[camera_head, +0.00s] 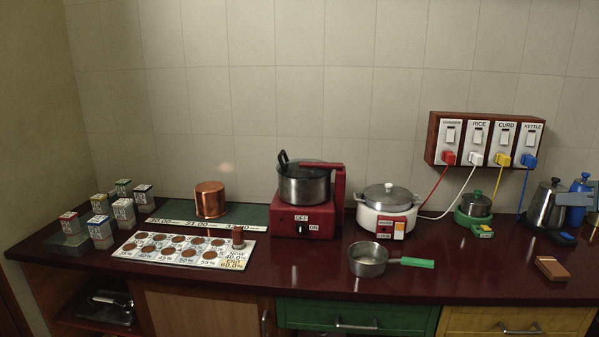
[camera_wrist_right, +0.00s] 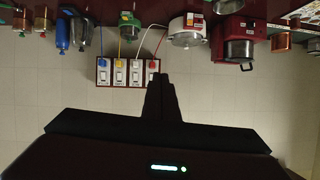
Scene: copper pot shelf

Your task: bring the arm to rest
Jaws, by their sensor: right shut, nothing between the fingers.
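My right gripper (camera_wrist_right: 160,80) shows in the wrist view as two dark fingers pressed together with nothing between them. That view is upside down, with the counter along its top edge. The fingertips overlap the switch panel (camera_wrist_right: 117,72) in the picture, and I cannot tell the distance between them. I cannot make out either gripper in the head view. My left gripper shows in neither view.
The dark red counter (camera_head: 310,262) holds a copper pot (camera_head: 210,200), a red grinder base (camera_head: 302,222), a white cooker (camera_head: 387,222), a saucepan (camera_head: 368,260) and a steel kettle (camera_head: 546,206). Cords hang from the switch panel (camera_head: 485,140). The counter's front right is mostly clear.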

